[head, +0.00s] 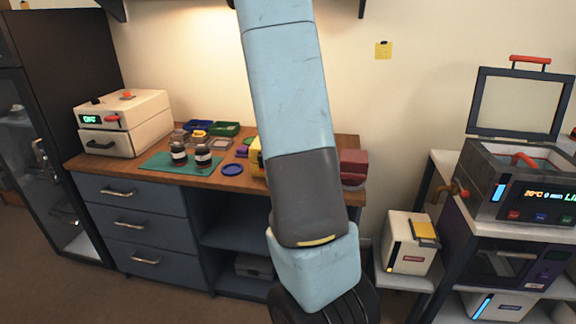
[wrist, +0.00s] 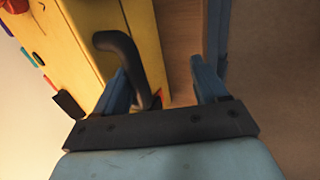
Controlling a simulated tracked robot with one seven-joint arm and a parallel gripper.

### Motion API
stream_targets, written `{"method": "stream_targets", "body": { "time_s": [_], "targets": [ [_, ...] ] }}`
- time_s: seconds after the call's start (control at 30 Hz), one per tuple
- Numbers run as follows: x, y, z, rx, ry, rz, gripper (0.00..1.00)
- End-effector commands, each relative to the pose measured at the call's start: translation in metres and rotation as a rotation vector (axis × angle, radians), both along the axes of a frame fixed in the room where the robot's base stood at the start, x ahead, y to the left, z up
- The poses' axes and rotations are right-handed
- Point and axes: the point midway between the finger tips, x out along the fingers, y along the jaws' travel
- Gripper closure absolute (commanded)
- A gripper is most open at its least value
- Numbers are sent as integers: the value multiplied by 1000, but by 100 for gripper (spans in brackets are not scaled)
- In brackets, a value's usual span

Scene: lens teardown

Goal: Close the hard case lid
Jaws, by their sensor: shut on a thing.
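The yellow hard case (wrist: 75,45) fills the left of the wrist view, with a black curved handle (wrist: 118,45) on its face. In the head view only a yellow sliver of the case (head: 256,158) shows beside my arm, on the wooden bench top. My gripper (wrist: 160,78) is at the handle, its two blue fingers standing apart with the handle's lower end between them. It is shut on the handle; the exact contact is hard to see. The head view does not show the gripper. Whether the lid stands open cannot be told.
The wooden bench top (head: 118,172) carries a green mat (head: 158,166) with dark lens parts, a blue round dish (head: 232,170), small trays and a cream machine (head: 126,120). A red box (head: 353,162) stands right of my arm. An instrument with a raised lid (head: 520,102) is further right.

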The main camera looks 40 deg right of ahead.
Motion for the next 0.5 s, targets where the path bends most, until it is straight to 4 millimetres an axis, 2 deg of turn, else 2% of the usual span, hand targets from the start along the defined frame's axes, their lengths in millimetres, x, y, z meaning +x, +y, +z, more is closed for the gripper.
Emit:
{"method": "stream_targets", "body": {
  "time_s": [0.03,0.5],
  "targets": [
    [-7,3,0,4,12,-6,53],
    [-23,26,57,2,-2,1,55]
  ]
}}
